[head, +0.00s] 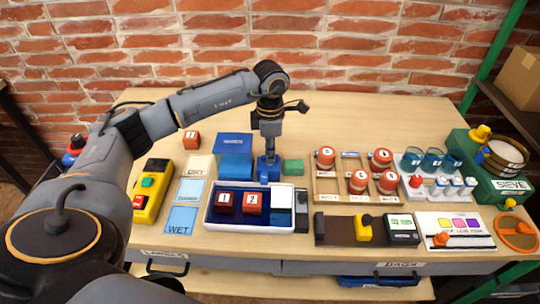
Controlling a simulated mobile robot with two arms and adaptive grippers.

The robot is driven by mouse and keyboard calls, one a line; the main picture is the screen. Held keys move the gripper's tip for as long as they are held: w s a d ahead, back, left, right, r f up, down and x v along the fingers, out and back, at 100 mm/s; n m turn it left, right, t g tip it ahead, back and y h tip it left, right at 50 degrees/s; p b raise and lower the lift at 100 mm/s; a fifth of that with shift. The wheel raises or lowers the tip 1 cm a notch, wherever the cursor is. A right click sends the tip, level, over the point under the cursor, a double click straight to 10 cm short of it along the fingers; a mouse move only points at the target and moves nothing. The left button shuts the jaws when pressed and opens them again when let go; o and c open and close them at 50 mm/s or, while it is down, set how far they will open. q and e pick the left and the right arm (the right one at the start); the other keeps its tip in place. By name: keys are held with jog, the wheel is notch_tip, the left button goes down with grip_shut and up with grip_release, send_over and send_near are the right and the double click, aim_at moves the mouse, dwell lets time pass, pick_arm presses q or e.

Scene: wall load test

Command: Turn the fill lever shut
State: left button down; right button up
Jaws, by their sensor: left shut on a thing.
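My left gripper (268,157) points straight down behind the white-rimmed tray (208,215). It is shut on a small blue piece (268,172), whose lower end is at the tray's back edge; whether it touches the tray I cannot tell. No part is clearly marked as the fill lever. Lever-like or knob-like parts at the right are a yellow knob (480,132) on the green sieve unit (508,189), a smaller yellow knob (510,203) at its front, and an orange piece (440,239) on a white panel. My right gripper is out of view.
The tray holds red numbered blocks (252,203). Left of it are cards and a yellow button box (150,190). A blue box (235,145) and green block (293,167) stand close to my gripper. A wooden rack (326,187) with red-capped jars is to the right. The table's back strip is mostly clear.

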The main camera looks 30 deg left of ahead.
pick_arm(q)
jog(key=shift+w+m, duration=0.1)
jog(key=shift+m, duration=0.5)
jog(key=shift+r+b, duration=0.15)
jog(key=shift+b, duration=0.15)
jog(key=c, duration=1.4)
grip_release()
jog(key=shift+o, duration=0.2)
notch_tip(320, 180, up, 12)
